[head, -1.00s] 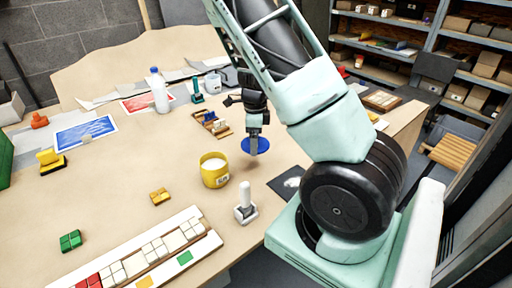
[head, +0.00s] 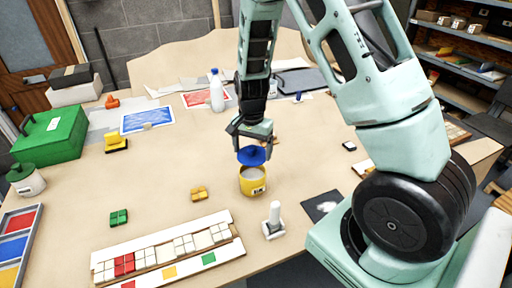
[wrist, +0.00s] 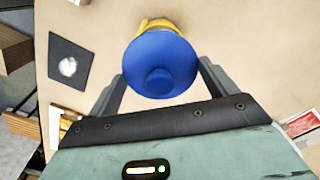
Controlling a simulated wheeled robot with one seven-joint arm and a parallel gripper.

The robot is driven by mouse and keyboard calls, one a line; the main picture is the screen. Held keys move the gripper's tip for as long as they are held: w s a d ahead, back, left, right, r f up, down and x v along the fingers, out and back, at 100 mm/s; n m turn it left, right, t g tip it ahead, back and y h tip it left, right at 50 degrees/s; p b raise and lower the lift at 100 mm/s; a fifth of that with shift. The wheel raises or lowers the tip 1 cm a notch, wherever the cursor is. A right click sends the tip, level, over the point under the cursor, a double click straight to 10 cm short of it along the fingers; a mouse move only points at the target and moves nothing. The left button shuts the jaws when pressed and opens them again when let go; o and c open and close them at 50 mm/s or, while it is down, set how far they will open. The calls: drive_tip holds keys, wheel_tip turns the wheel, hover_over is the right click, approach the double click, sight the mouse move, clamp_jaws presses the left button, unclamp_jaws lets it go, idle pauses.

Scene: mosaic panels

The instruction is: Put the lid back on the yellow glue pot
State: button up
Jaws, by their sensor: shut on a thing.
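The yellow glue pot (head: 252,182) stands upright on the table, its pale contents showing at the open top. My gripper (head: 253,147) is shut on the blue lid (head: 251,156) and holds it just above the pot, a little toward the far side. The lid looks tilted in the head view. In the wrist view the round blue lid (wrist: 160,62) with its knob sits between my two fingers and covers most of the pot. Only a yellow strip of the pot (wrist: 158,24) shows past the lid's edge.
A grey-white stamp-like tool (head: 273,222) stands right of the pot near the front edge. A small yellow block piece (head: 199,194) lies to the left. The tile tray (head: 165,247) lies in front. A white bottle (head: 217,92) stands behind. Table around the pot is clear.

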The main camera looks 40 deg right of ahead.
wheel_tip(320, 180, down, 5)
drive_tip(key=b, duration=0.3)
drive_tip(key=shift+f+b, duration=0.15)
drive_tip(key=shift+b, duration=0.2)
drive_tip(key=shift+f+p, duration=0.15)
drive_tip(key=shift+p, duration=0.15)
idle(2.4)
drive_tip(key=o, duration=0.8)
drive_tip(key=shift+r+p, duration=3.05)
drive_tip(key=shift+r, duration=0.5)
drive_tip(key=shift+c, duration=0.2)
clamp_jaws()
